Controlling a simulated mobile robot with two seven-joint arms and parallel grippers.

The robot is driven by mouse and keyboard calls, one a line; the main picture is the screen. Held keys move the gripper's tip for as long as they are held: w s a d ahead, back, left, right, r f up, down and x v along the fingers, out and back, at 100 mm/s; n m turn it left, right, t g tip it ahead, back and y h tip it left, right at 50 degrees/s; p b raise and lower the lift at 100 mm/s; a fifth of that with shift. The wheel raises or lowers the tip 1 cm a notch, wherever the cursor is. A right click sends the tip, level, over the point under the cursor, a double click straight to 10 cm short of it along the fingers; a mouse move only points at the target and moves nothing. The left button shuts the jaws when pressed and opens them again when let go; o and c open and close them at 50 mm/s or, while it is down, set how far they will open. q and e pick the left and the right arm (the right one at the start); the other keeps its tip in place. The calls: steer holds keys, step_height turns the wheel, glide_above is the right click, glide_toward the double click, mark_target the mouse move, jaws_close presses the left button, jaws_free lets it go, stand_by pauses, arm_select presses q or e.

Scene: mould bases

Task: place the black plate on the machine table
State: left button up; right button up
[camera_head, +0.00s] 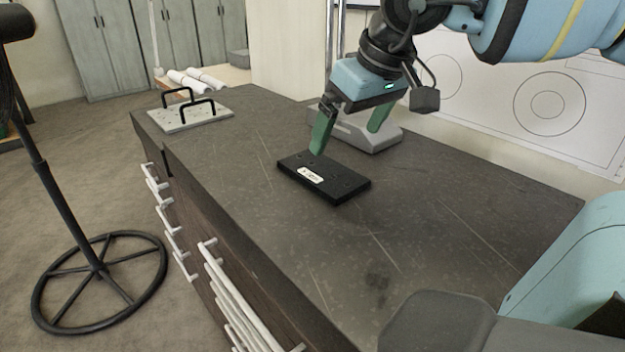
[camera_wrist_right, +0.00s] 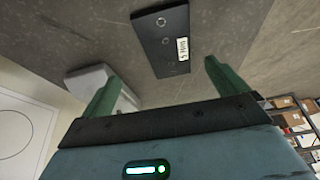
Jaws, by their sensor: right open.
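The black plate (camera_head: 340,187) lies flat on the dark worktop (camera_head: 230,160) in the head view, with a white label and several holes on its top. In the right wrist view the black plate (camera_wrist_right: 160,42) shows ahead of the fingers, apart from them. My right gripper (camera_head: 348,134) is open and empty, just above and behind the plate; its green fingers also show in the right wrist view (camera_wrist_right: 160,85). I cannot tell whether a fingertip touches the plate. My left gripper is not in view. I cannot tell whether this worktop is the machine table.
A grey device (camera_head: 370,135) stands behind the plate, close to my right gripper. A light plate with two black handles (camera_head: 190,115) lies at the worktop's far left end. A round-based black stand (camera_head: 95,265) is on the floor at left. The worktop's front right is clear.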

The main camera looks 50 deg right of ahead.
mark_target(322, 170)
steer(key=shift+w+a+f, duration=0.1)
steer(key=shift+w+a, duration=0.15)
steer(key=shift+a, duration=0.2)
steer(key=shift+x, duration=0.95)
steer(key=shift+w+b+x, duration=0.1)
steer(key=shift+b+x, duration=0.05)
steer(key=shift+x, duration=1.3)
steer(key=shift+w+b+x, duration=0.15)
steer(key=shift+x, duration=1.3)
steer(key=shift+a, duration=0.15)
steer(key=c, duration=1.5)
step_height(322, 170, up, 10)
steer(key=shift+p, duration=0.4)
